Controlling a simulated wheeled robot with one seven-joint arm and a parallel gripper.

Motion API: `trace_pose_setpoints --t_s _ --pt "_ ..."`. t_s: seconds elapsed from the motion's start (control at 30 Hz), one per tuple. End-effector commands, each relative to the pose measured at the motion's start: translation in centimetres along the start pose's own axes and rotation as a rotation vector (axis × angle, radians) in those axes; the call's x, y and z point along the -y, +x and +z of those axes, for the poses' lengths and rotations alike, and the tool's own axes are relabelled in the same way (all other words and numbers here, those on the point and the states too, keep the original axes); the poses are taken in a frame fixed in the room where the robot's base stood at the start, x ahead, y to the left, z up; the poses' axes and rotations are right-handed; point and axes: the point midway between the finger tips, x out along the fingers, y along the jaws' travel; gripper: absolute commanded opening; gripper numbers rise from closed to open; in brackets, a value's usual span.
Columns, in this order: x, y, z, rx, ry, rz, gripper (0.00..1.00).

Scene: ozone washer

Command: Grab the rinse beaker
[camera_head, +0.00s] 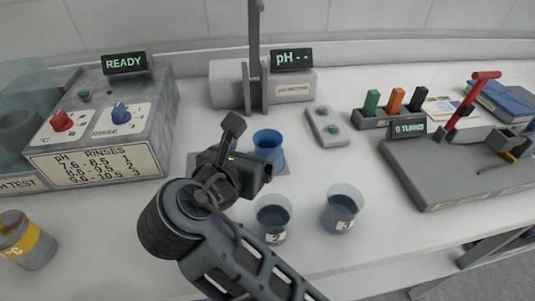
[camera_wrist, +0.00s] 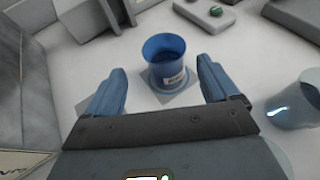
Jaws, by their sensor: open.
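A blue beaker (camera_head: 268,143) with a pale label stands upright on a grey square pad, below the pH meter. It also shows in the wrist view (camera_wrist: 165,62), ahead of my gripper (camera_wrist: 160,75). The two blue fingers are spread wide, one to each side of the beaker in the picture, with nothing between them; I cannot tell whether they reach it. The label is too small to read. Two clear beakers with dark liquid, a left one (camera_head: 272,222) and a right one (camera_head: 341,210), stand nearer the front. In the head view my arm hides part of the pad.
A washer box (camera_head: 105,120) with red and blue knobs stands left. The pH meter (camera_head: 280,85) is behind. A small button box (camera_head: 328,125) and a grey lever machine (camera_head: 460,165) stand right. A yellow-banded jar (camera_head: 25,240) is front left.

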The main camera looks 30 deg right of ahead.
Motion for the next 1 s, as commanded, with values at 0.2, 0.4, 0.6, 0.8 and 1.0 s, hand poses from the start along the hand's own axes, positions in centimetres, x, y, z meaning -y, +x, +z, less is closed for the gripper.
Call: trace_pose_setpoints --t_s 0.2,0.4,0.6,0.8,1.0 --pt "0.2 2.3 0.0 -0.001 0.002 -0.004 0.88" --pt "0.8 5.1 0.1 0.0 0.003 -0.005 0.88" --pt "0.7 6.9 0.0 0.0 0.003 -0.003 0.88" --pt "0.7 7.0 0.0 0.0 0.004 -0.002 0.88" --pt "0.7 7.0 0.0 0.0 0.004 -0.001 0.72"
